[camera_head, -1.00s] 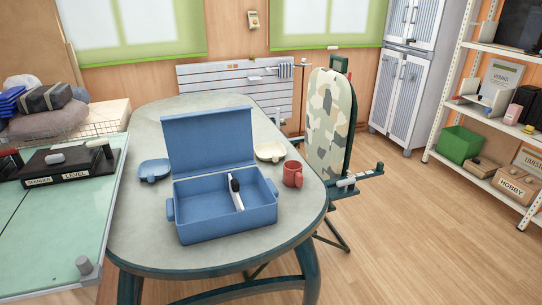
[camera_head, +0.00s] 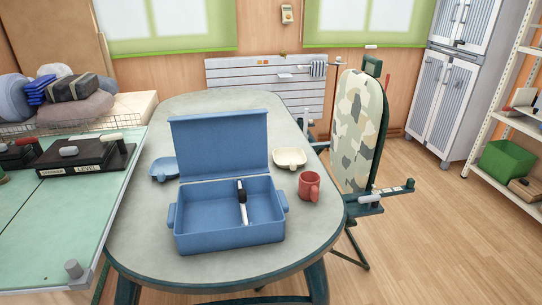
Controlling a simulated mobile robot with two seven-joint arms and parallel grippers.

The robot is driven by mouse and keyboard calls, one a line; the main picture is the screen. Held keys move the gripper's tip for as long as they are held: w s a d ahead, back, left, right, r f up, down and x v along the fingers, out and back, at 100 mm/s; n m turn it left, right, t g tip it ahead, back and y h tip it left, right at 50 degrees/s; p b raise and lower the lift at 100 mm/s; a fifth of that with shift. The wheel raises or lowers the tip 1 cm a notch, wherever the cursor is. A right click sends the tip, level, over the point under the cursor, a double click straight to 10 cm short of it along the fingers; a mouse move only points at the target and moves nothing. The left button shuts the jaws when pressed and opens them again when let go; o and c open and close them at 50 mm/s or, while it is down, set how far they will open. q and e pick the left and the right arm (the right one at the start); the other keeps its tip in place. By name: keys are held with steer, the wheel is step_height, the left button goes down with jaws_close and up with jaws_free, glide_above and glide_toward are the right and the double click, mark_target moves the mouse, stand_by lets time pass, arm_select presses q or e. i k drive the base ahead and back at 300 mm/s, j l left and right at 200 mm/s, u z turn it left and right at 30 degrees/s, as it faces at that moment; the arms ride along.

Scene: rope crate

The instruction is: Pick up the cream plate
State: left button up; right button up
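The cream plate (camera_head: 290,157) is a small, shallow dish lying on the oval table (camera_head: 140,221), at the right behind the red mug. It is apart from the open blue box (camera_head: 229,242) and just right of its raised lid. Neither of my grippers shows in the head view.
A red mug (camera_head: 309,186) stands in front of the plate. A blue dish (camera_head: 164,169) lies left of the box. A black-and-white marker-like item (camera_head: 242,202) leans inside the box. A camouflage ironing board (camera_head: 357,131) stands upright at the table's right. Floor is clear farther right.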

mark_target(292, 158)
steer(key=i+l+u, duration=0.1)
steer(key=l, duration=0.25)
steer(key=i+l+u, duration=0.1)
steer(key=i+l, duration=0.15)
steer(key=i+l+u, duration=0.15)
steer(key=l, duration=0.3)
steer(key=i+l, duration=0.1)
steer(key=l, duration=0.25)
steer(key=i+l, duration=0.15)
steer(key=l, duration=0.2)
steer(key=i+l, duration=0.1)
steer(key=l, duration=0.25)
steer(key=i+u, duration=0.05)
